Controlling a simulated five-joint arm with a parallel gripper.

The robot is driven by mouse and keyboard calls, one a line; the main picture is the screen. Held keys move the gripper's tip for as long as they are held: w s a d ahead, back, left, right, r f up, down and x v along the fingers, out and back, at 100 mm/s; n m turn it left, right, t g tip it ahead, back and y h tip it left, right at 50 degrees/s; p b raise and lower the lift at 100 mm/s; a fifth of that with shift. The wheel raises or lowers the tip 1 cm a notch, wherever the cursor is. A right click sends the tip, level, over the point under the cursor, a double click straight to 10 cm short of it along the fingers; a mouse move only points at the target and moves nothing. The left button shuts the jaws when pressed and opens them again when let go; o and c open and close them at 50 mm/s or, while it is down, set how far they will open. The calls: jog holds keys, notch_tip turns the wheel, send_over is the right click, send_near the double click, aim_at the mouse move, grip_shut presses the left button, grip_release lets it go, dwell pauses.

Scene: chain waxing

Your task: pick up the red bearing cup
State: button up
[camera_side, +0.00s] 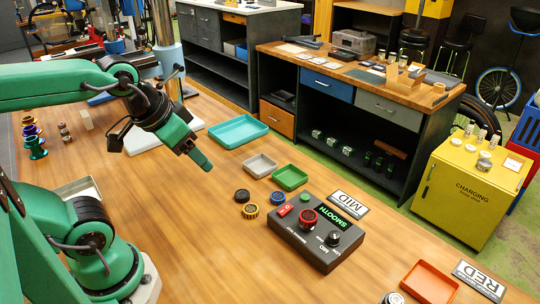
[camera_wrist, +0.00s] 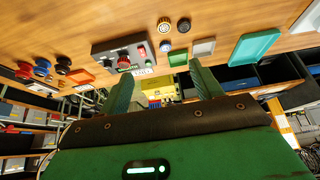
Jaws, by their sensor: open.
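My gripper (camera_side: 199,159) hangs above the middle of the wooden bench in the side view. In the wrist view its two green fingers (camera_wrist: 162,84) are spread apart with nothing between them. Small round cups stand at the left of the wrist view: a reddish one (camera_wrist: 24,71), a blue and orange one (camera_wrist: 42,67), and a dark one (camera_wrist: 63,65). The reddish one may be the red bearing cup, but it is too small to be sure. My gripper is well away from these cups.
A control box (camera_side: 318,232) with a red knob stands on the bench. Near it are a green tray (camera_side: 290,178), a grey tray (camera_side: 260,166) and two round parts (camera_side: 246,203). A teal tray (camera_side: 238,131) and an orange tray (camera_side: 431,284) lie farther off. The front middle is clear.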

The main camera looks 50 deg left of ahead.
jog(key=shift+w, duration=0.1)
jog(key=n+g, duration=0.3)
jog(key=g, duration=0.2)
send_over(309, 215)
jog(key=f, duration=0.9)
jog(key=shift+s+a+f, duration=0.2)
jog(key=shift+s+a, duration=0.05)
jog(key=shift+s, duration=0.05)
jog(key=shift+w+d+f+g, duration=0.25)
jog(key=shift+d+f+g, duration=0.05)
jog(key=shift+f, duration=1.35)
jog(key=shift+a+f, duration=0.1)
jog(key=shift+f, duration=2.5)
